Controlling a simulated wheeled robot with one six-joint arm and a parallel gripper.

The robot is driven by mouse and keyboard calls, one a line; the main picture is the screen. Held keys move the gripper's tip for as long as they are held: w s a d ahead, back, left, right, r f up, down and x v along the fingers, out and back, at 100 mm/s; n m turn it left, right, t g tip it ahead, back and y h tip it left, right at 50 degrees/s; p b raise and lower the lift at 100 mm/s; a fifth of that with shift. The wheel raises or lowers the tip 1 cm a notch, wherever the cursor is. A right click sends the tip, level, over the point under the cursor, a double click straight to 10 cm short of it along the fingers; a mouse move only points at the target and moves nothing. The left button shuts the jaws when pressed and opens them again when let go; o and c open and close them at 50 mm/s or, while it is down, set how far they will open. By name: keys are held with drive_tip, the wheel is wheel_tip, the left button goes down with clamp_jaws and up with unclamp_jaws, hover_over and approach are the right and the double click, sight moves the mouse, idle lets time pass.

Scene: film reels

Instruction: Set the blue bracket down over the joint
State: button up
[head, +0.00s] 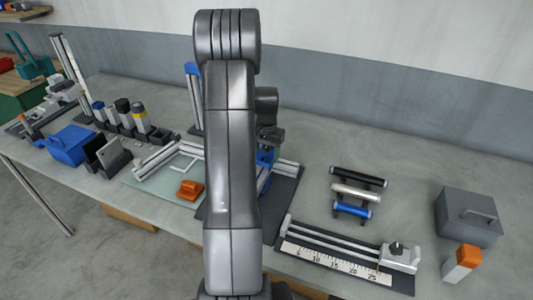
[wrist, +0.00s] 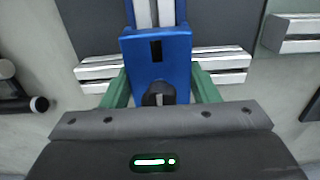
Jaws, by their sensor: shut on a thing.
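The blue bracket (wrist: 157,50) is between the green fingers of my gripper (wrist: 160,86) in the wrist view, and my gripper is shut on it. The bracket has a dark slot and a round dark hole. Silver rails (wrist: 222,60) show on both sides of it, and another rail (wrist: 145,12) runs away above it. The joint is hidden under the bracket. I cannot tell whether the bracket touches the rails. In the head view, the bracket (head: 265,157) shows partly behind my arm, low over a dark mat (head: 283,187) with silver rails.
An orange block (head: 190,190) lies on a pale mat to the left. To the right are a rack of rods (head: 357,183), a ruler fixture (head: 335,262), a grey case (head: 468,216) and an orange-and-white block (head: 461,263). A blue box (head: 69,145) stands far left.

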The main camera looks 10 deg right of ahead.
drive_tip(key=shift+f+b, duration=0.4)
drive_tip(key=shift+f, duration=0.2)
